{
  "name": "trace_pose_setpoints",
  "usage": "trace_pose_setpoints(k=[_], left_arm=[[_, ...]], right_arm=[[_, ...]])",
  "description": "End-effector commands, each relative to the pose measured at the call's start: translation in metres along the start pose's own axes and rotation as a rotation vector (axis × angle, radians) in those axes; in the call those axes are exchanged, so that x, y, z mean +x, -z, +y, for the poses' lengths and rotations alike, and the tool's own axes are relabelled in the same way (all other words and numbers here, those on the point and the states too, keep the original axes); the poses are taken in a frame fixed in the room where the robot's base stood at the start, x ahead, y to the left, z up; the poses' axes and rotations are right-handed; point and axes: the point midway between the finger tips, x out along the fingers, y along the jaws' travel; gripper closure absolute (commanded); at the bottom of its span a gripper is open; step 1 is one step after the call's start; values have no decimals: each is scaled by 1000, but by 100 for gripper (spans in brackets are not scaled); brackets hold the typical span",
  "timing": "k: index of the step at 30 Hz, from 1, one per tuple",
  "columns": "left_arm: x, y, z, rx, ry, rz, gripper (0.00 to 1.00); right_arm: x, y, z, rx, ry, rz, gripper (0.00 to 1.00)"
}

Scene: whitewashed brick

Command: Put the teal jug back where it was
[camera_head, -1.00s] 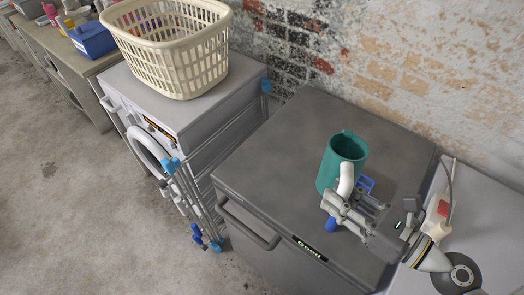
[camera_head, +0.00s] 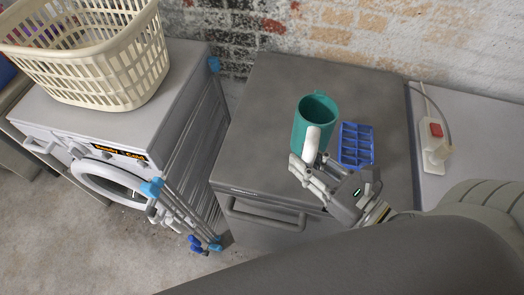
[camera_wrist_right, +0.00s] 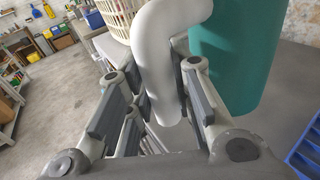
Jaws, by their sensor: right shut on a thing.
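The teal jug (camera_head: 313,124) is upright over the grey top of the low fridge-like cabinet (camera_head: 270,105), left of a blue compartmented tray (camera_head: 357,145). I cannot tell whether its base touches the top. Its white handle (camera_head: 311,147) faces my right gripper (camera_head: 309,174), which is shut on it. In the right wrist view the handle (camera_wrist_right: 166,55) passes between the fingers, with the teal body (camera_wrist_right: 238,55) just to the right. The jug's lower front is partly hidden by handle and fingers. My left gripper is not in view.
A washing machine (camera_head: 187,85) with a cream laundry basket (camera_head: 140,65) stands left of the cabinet. A folded drying rack (camera_head: 180,208) leans in front of the gap. A power strip (camera_head: 434,150) lies on the white surface at right. The cabinet top left of the jug is clear.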

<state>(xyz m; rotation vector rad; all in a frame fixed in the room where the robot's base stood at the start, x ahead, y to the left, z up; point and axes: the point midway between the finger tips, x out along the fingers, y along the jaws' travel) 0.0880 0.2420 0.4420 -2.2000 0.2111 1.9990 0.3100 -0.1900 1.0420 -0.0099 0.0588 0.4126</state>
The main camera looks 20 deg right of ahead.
Motion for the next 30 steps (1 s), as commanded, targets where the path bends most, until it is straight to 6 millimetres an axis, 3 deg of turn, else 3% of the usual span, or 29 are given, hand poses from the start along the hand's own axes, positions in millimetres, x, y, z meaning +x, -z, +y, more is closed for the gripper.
trace_pose_setpoints(k=[5,12,18,28,30], left_arm=[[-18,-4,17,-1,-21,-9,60],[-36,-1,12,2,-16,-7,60],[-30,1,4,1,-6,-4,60],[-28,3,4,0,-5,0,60],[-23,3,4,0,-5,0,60]], right_arm=[[31,5,0,-1,-1,-6,100],[74,21,0,0,0,-6,100],[104,60,1,3,1,-4,100],[126,83,1,2,0,-4,100],[126,97,1,4,1,0,100]])
